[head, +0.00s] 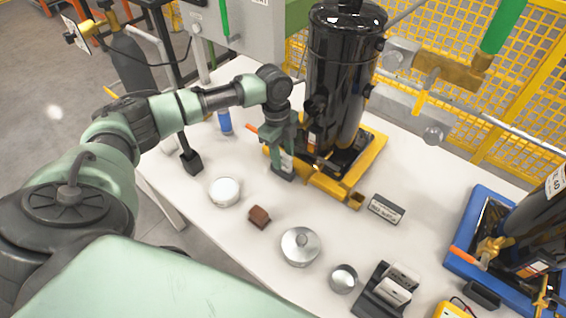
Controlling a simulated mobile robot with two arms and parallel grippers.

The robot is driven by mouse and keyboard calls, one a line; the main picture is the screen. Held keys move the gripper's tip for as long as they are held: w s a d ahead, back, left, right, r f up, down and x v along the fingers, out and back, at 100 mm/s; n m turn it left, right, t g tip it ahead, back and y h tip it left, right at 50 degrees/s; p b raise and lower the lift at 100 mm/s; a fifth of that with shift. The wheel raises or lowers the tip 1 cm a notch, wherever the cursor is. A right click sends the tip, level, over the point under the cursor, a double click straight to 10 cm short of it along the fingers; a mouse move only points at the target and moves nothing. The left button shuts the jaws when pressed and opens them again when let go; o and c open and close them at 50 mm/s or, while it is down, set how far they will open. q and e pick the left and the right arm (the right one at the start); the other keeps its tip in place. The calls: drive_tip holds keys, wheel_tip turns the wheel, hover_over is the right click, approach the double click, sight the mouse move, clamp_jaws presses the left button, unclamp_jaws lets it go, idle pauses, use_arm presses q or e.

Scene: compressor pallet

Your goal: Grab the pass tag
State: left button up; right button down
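My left gripper (284,165) points down at the front left of the black compressor (343,80) on the yellow pallet (328,184). A small pale piece with green on it (287,160) shows at the fingers. It may be the pass tag, but I cannot tell whether it is a tag or part of the gripper. The finger gap is too small and covered to judge. My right gripper is out of view.
A second black compressor on a blue pallet (483,204) stands right. Yellow mesh fencing (500,105) is behind.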

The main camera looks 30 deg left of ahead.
use_arm(q)
clamp_jaws()
drive_tip(key=shift+r, duration=0.15)
